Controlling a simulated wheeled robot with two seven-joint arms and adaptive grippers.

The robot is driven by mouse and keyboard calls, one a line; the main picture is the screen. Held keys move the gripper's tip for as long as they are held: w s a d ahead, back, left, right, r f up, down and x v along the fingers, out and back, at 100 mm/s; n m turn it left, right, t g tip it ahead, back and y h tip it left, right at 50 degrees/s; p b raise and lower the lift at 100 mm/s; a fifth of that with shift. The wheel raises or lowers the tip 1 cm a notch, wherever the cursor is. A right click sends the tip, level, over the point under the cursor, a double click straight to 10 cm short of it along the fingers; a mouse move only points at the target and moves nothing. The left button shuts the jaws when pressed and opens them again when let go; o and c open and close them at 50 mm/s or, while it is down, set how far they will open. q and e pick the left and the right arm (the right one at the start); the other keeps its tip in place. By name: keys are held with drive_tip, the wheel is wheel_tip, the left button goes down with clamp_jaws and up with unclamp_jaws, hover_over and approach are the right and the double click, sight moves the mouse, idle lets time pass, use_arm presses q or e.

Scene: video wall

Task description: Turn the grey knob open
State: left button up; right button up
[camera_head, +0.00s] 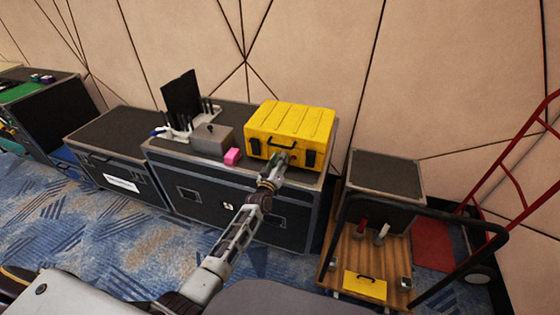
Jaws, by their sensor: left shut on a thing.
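A yellow case (290,122) with black latches lies on a black road case with metal edges (180,150). My left gripper (283,160) reaches up to the middle of the yellow case's front face, between the latches. It is shut on a small grey part there, which I take as the grey knob; the fingers hide most of it, and its turn angle cannot be told. My right gripper is not in view.
A grey box (212,139), a pink block (232,157) and a black-screened device (182,97) stand left of the yellow case. A wooden-decked cart (340,250) with a black rail (440,214) stands at right. A red hand truck (502,155) leans behind it.

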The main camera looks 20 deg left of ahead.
use_arm(q)
drive_tip(key=shift+n, duration=1.5)
drive_tip(key=o, duration=1)
drive_tip(key=shift+s+a+f, duration=0.1)
drive_tip(key=shift+s+f, duration=0.05)
drive_tip(key=shift+s, duration=1.85)
drive_tip(key=shift+s+a+f, duration=0.1)
drive_tip(key=shift+s, duration=1.85)
drive_tip(key=shift+s+f, duration=0.15)
drive_tip(key=shift+s, duration=1.85)
